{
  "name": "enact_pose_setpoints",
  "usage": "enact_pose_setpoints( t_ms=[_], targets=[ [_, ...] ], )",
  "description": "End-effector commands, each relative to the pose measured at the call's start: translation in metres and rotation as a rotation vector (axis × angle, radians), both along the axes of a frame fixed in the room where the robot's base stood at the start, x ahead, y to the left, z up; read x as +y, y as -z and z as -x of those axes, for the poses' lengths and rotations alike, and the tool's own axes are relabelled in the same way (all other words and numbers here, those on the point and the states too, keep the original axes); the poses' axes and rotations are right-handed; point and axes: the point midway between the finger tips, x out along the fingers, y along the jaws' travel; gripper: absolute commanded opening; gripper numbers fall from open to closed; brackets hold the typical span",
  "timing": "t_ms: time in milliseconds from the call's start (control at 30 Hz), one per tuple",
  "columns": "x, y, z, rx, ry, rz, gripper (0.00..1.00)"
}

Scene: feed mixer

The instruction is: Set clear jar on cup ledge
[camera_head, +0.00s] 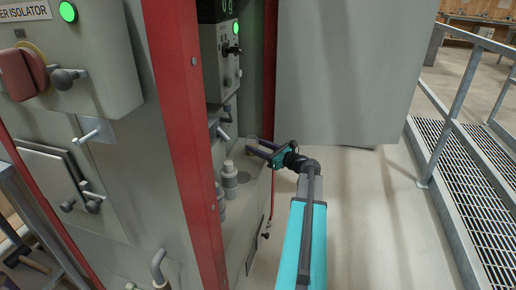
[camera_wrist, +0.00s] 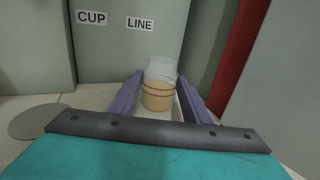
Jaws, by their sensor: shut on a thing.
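In the wrist view, a clear jar (camera_wrist: 160,72) with tan contents in its lower part sits between the two purple fingers of my gripper (camera_wrist: 159,86). The fingers are shut on the jar, which looks roughly upright. The pale cup ledge (camera_wrist: 78,101) lies below, against a grey wall labelled CUP and LINE. I cannot tell whether the jar's base touches the ledge. In the head view, my gripper (camera_head: 262,149) reaches in over the ledge (camera_head: 236,213) from the right. The jar is hard to make out there.
A grey bottle (camera_head: 229,182) stands on the ledge, with another partly hidden by the red post (camera_head: 182,115). A flat round disc (camera_wrist: 40,121) lies on the ledge at left. A grey panel (camera_head: 343,72) hangs behind my arm. A railing (camera_head: 458,100) stands at right.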

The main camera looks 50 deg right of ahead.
Motion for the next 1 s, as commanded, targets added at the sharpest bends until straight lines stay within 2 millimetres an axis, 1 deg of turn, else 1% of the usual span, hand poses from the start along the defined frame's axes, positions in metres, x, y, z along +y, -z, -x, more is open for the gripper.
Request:
enact_pose_setpoints(
  t_ms=[267,300,400,833,1000],
  targets=[
    [0.000,0.002,0.000,-0.001,0.000,0.000,0.15],
    [0.000,0.002,0.000,0.000,0.000,0.000,0.48],
    [0.000,0.002,0.000,0.000,0.000,0.000,0.62],
    [0.000,-0.001,0.001,0.000,0.000,0.001,0.62],
    [-0.001,-0.002,0.015,0.000,0.001,0.000,0.62]
  ],
)
